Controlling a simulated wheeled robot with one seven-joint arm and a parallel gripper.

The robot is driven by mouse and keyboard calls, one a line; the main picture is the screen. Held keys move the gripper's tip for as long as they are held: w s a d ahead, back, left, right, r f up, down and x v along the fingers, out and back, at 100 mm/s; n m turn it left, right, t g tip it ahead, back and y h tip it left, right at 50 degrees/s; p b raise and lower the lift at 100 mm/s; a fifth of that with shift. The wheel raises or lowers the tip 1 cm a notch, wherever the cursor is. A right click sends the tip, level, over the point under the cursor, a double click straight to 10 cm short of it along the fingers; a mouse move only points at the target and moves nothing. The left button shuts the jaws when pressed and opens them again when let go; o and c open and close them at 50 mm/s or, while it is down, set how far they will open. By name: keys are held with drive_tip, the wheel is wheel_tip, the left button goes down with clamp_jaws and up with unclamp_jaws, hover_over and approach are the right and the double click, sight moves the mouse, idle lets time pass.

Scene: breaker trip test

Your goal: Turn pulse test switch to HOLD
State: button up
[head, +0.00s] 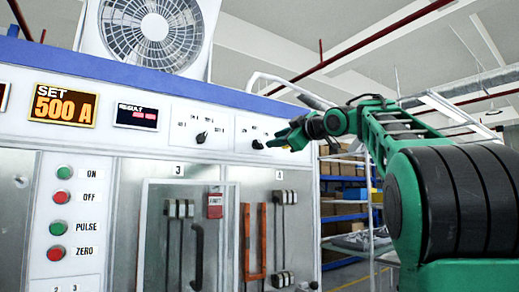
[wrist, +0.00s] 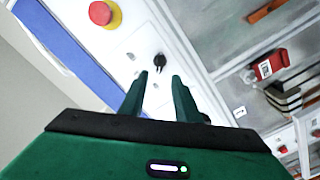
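A black rotary knob (wrist: 160,62) on the white panel shows in the wrist view, just beyond and between my fingertips. My gripper (wrist: 160,77) is open, with a clear gap between its two green fingers and nothing in it. In the head view my gripper (head: 279,142) is at the right end of the panel, close to a black knob (head: 257,144). Contact is not visible. Another black rotary knob (head: 201,137) sits further left. The lettering around both knobs is too small to read, so I cannot tell which one is marked pulse test or where HOLD is.
A red button on a yellow base (wrist: 103,14) stands out from the panel near the knob. Push buttons (head: 58,226) marked ON, OFF, PULSE and ZERO are at the left. The set display (head: 64,105) reads 500 A. A red tag (head: 215,206) hangs below.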

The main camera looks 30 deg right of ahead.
sight(260, 144)
drive_tip(key=w, duration=0.9)
drive_tip(key=shift+w+a, duration=0.15)
drive_tip(key=shift+w, duration=0.15)
drive_tip(key=shift+c, duration=0.3)
